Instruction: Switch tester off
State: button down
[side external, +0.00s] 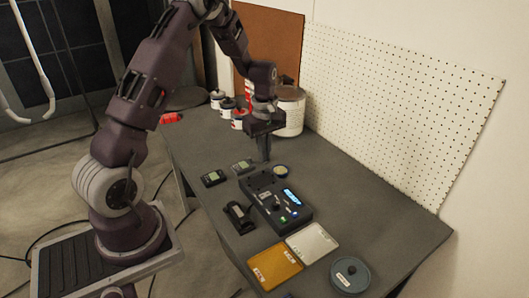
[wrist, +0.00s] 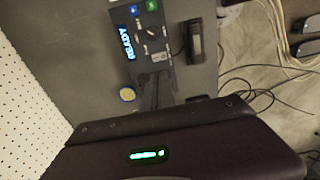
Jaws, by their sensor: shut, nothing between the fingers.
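The tester (side external: 264,194) is a dark box on the grey table, with a lit blue display (side external: 291,197) and small green and blue-white lights on its front end. In the wrist view the tester (wrist: 152,40) lies at top centre. Its display (wrist: 126,43) reads READY, with green and blue squares at the top and small knobs or switches on the panel. Which control is the power switch I cannot tell. My gripper (side external: 264,158) is shut and empty, pointing down above the tester's far end. In the wrist view my gripper's fingertips (wrist: 160,78) overlap the tester's near end.
A black device (side external: 238,218) stands left of the tester; a small round tin (side external: 281,170) stands behind it. Two handheld meters (side external: 213,178) lie farther back. Yellow (side external: 275,266) and white trays (side external: 311,242) and a teal tin (side external: 350,274) lie in front. Cans and a pegboard (side external: 395,105) are behind.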

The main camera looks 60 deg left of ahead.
aim_at(262, 195)
jog(key=shift+r, duration=0.2)
jog(key=f, duration=0.9)
jog(key=s+f, duration=0.1)
jog(key=f, duration=0.4)
jog(key=shift+f, duration=0.15)
